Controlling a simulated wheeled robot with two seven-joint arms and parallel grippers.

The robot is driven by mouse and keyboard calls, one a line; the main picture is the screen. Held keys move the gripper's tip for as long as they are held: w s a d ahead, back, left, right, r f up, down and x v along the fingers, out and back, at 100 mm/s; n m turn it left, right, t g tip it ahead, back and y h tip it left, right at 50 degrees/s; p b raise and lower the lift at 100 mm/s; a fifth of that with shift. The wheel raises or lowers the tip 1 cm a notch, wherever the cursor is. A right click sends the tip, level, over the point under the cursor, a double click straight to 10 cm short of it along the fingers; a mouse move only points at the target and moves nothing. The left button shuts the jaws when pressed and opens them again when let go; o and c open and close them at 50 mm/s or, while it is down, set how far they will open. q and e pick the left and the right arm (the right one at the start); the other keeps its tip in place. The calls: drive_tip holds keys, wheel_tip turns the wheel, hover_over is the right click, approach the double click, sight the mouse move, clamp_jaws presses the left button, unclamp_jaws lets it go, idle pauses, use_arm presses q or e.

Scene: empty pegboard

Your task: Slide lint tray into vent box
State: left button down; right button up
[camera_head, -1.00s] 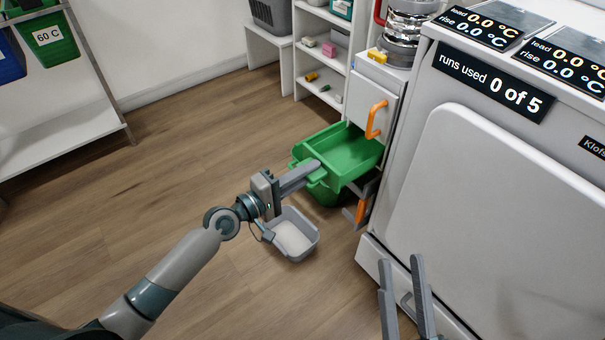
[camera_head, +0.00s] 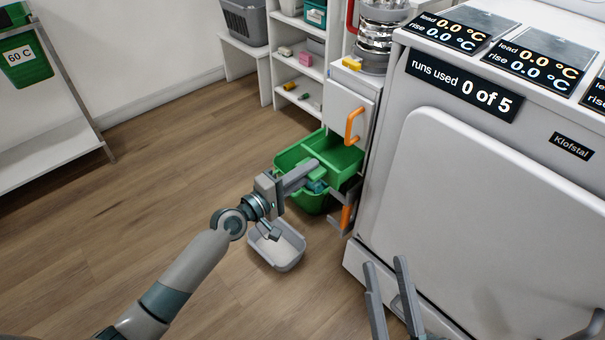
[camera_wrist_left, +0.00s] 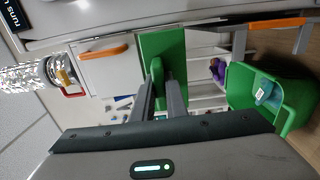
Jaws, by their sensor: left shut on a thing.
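The green lint tray (camera_head: 345,160) is held level in front of the lower part of the white vent box (camera_head: 347,100), above a green bin. Its right end is close to the box; I cannot tell whether any of it is inside. My left gripper (camera_head: 312,166) is shut on the tray's near-side tab. In the left wrist view, the fingers (camera_wrist_left: 160,84) close on the tab, with the green tray (camera_wrist_left: 163,45) beyond them. My right gripper (camera_head: 385,262) is open and empty at the bottom, in front of the white machine.
The green bin (camera_head: 313,204) with a teal thing (camera_head: 316,186) in it stands on the floor. A grey tub (camera_head: 277,246) is below my left wrist. An orange handle (camera_head: 347,219) is low at the box. The white machine (camera_head: 480,190) blocks the right; floor at left is clear.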

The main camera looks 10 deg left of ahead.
sight(323, 162)
use_arm(q)
drive_tip(key=shift+x, duration=1.8)
drive_tip(key=shift+b+x, duration=0.3)
drive_tip(key=shift+x, duration=0.65)
drive_tip(key=shift+w+d+f, duration=0.1)
drive_tip(key=shift+w+d, duration=0.2)
drive_tip(key=shift+w, duration=0.15)
drive_tip(key=shift+w+d, duration=0.15)
use_arm(e)
drive_tip(key=shift+s+d+r+t+y, duration=0.15)
drive_tip(key=shift+r+t, duration=0.25)
drive_tip(key=shift+r, duration=0.2)
drive_tip(key=shift+s+d+r+t+y, duration=0.15)
drive_tip(key=shift+r+t, duration=0.25)
drive_tip(key=shift+r, duration=0.2)
drive_tip(key=shift+f, duration=0.35)
use_arm(q)
drive_tip(key=shift+w+d, duration=0.35)
drive_tip(key=shift+w, duration=0.1)
use_arm(e)
drive_tip(key=shift+r, duration=0.1)
use_arm(q)
drive_tip(key=shift+w+d+b, duration=0.3)
drive_tip(key=shift+w+b, duration=0.05)
drive_tip(key=shift+w, duration=0.1)
use_arm(e)
drive_tip(key=shift+f, duration=0.3)
use_arm(q)
drive_tip(key=c, duration=1.7)
unclamp_jaws()
